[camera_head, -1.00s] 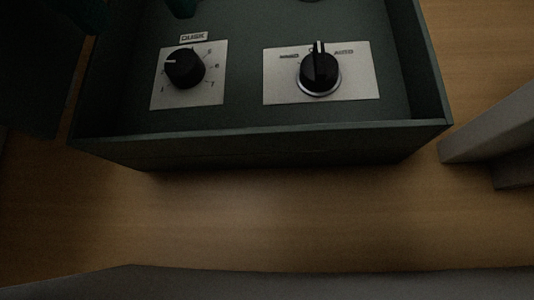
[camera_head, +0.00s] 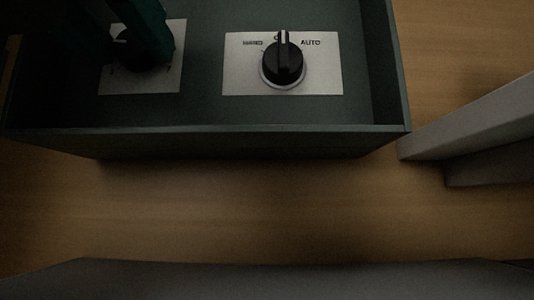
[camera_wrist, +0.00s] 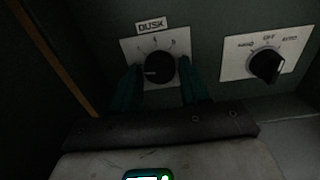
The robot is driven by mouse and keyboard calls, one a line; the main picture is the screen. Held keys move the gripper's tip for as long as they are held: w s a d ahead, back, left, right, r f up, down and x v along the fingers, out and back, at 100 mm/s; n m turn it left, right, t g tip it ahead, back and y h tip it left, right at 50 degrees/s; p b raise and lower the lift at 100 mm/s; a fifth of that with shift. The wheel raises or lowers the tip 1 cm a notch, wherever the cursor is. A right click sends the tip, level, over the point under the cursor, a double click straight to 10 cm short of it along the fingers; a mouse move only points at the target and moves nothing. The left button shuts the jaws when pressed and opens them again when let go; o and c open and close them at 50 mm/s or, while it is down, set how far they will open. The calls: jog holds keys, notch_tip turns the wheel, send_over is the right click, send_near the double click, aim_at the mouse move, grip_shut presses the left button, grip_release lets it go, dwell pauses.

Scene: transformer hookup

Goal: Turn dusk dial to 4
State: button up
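The dusk dial (camera_wrist: 160,68) is a black round knob on a white plate labelled DUSK (camera_wrist: 150,27) in the wrist view. Its white pointer line points left; I cannot read the number there. My gripper (camera_wrist: 157,80) has its teal fingers on the left and right of the knob, open around it. I cannot tell whether either finger touches the knob.
A second black switch (camera_head: 284,62) on a white plate, with an AUTO label, sits to the right of the dial. The dark green box has a raised front wall (camera_head: 230,140) and side walls. A grey bar (camera_head: 470,125) lies right of the box on the wooden surface.

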jog(key=c, duration=0.7)
jog(key=m+b, duration=0.2)
jog(key=b, duration=0.1)
jog(key=shift+f+m, duration=0.2)
jog(key=shift+m, duration=0.1)
jog(key=m+b, duration=0.3)
jog(key=m, duration=0.1)
jog(key=shift+r, duration=0.1)
jog(key=m+b, duration=0.1)
jog(key=m, duration=0.4)
jog(key=shift+r+m+b, duration=0.15)
jog(key=shift+m+b, duration=0.25)
jog(key=shift+m, duration=1.6)
